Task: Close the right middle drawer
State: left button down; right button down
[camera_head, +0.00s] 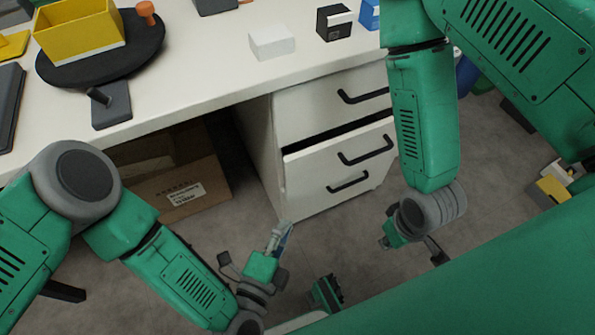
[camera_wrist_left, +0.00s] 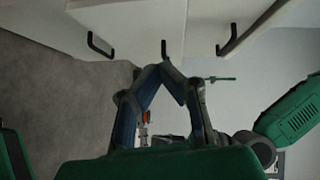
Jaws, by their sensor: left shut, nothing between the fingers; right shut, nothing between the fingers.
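The white drawer unit (camera_head: 262,150) stands under the desk's right end. Its middle drawer (camera_head: 311,163) sits pulled out a little, with a dark gap above its front; its black handle (camera_head: 366,150) faces me. My left gripper (camera_head: 284,230) is shut and empty, low in front of the unit's left side and apart from the drawers. In the left wrist view its fingertips (camera_wrist_left: 155,70) meet just below a black handle (camera_wrist_left: 163,50); I cannot tell the distance. My right gripper (camera_head: 385,241) is shut, low at the right of the unit; its fingers are barely visible.
The top drawer (camera_head: 300,108) looks closed; the bottom handle (camera_head: 348,182) is below the middle one. A cardboard box (camera_head: 180,190) is under the desk. The desktop (camera_head: 215,70) holds a yellow bin (camera_head: 78,38) and small boxes. Grey floor is open before the drawers.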

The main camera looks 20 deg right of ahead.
pick_arm(q)
jog(key=d+r+m+t, duration=0.1)
jog(key=b, duration=0.5)
send_near(302, 161)
jog(key=shift+t, duration=0.3)
jog(key=x, duration=0.4)
jog(key=d+x, duration=0.1)
jog(key=x, duration=0.1)
jog(key=shift+s+f, duration=0.3)
jog(key=shift+s, duration=0.05)
jog(key=shift+w+a+r, duration=0.1)
jog(key=shift+w+r, duration=0.05)
jog(key=shift+w, duration=0.5)
